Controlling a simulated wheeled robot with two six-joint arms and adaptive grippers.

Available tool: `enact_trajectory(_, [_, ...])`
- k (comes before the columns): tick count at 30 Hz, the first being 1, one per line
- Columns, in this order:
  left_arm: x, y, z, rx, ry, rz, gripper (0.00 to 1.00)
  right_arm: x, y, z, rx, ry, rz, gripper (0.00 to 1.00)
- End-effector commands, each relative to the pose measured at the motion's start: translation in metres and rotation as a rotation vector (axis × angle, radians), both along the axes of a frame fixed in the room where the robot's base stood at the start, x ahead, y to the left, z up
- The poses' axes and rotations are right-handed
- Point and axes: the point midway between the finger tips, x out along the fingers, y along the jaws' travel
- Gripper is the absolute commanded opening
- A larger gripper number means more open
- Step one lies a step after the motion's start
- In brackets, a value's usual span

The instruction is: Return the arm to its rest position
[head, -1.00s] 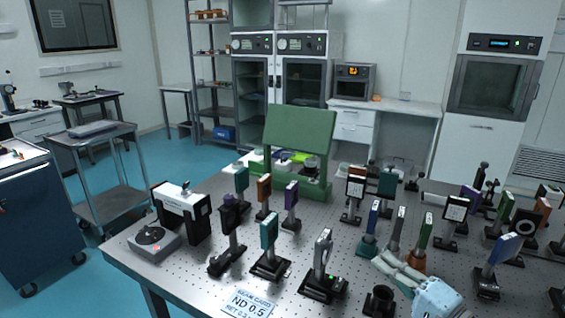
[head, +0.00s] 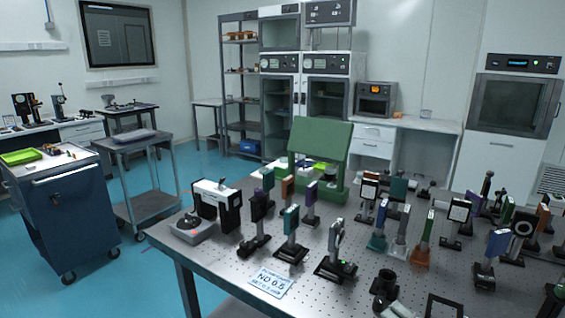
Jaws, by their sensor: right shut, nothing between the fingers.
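Neither of my grippers can be made out in the head view now. The optical table (head: 225,262) fills the lower right, with several post-mounted optics standing on it. No part of my arms is clearly visible over the table.
A green angled panel stand (head: 320,143) stands at the table's back. A blue cabinet (head: 70,205) and grey cart (head: 150,207) stand left; floor between is free.

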Motion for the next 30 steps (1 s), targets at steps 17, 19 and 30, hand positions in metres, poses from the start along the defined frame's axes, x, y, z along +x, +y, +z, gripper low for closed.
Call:
enact_trajectory(17, [-0.002,0.000,0.000,0.000,0.005,0.000,0.00,-0.128,0.025,-0.166,-0.893,0.292,0.224,0.00])
enact_trajectory(19, [-0.002,0.000,0.000,0.000,0.005,0.000,0.00,-0.155,0.018,-0.183,-1.015,0.365,0.271,0.00])
enact_trajectory(30, [-0.002,0.000,0.001,0.000,0.004,0.000,0.00,-0.251,-0.024,-0.270,-1.338,0.712,0.479,0.00])
